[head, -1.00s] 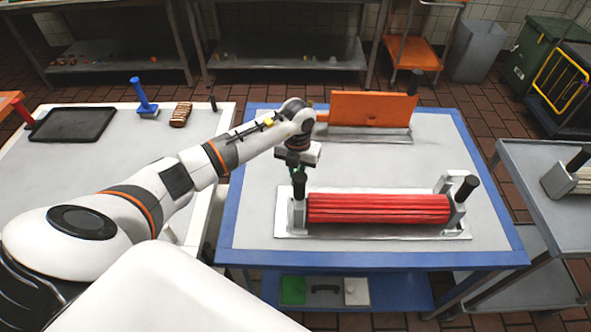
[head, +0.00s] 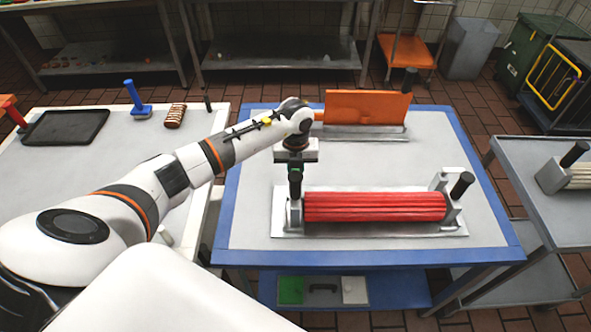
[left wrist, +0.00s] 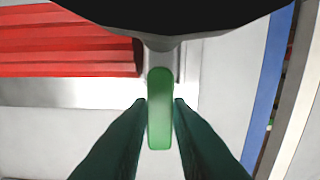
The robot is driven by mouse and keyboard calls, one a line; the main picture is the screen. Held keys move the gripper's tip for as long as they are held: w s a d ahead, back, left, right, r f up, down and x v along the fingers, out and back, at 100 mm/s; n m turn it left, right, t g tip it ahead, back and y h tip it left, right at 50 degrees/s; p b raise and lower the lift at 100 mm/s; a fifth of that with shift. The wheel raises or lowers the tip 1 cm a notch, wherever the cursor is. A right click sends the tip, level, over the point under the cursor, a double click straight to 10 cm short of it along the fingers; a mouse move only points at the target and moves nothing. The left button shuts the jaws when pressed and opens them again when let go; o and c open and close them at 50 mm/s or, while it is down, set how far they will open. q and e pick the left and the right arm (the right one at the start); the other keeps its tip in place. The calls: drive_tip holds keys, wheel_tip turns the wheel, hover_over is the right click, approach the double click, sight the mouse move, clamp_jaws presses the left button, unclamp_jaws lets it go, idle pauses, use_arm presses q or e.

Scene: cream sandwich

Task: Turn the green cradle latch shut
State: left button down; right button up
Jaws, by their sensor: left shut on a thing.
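The green latch (left wrist: 160,108) stands between the two dark green fingers of my left gripper (left wrist: 160,112) in the left wrist view. The fingers are shut on it. In the head view my left gripper (head: 295,178) points down at the left end of the metal cradle (head: 292,214), by a black upright post. My gripper mostly hides the latch there. The cradle holds a red ribbed roller (head: 375,207), which also shows in the left wrist view (left wrist: 65,45). My right gripper is in neither view.
The cradle stands on a blue-edged table (head: 240,215). An orange panel (head: 366,107) stands behind it. A white table (head: 100,165) at left carries a black tray (head: 65,127) and a blue-handled tool (head: 138,100). A grey cart (head: 535,165) stands at right. The tabletop between cradle and panel is clear.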

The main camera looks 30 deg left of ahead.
use_arm(q)
drive_tip(key=c, duration=1.3)
unclamp_jaws()
drive_tip(key=shift+r, duration=0.1)
wheel_tip(320, 180, up, 12)
drive_tip(key=b, duration=0.3)
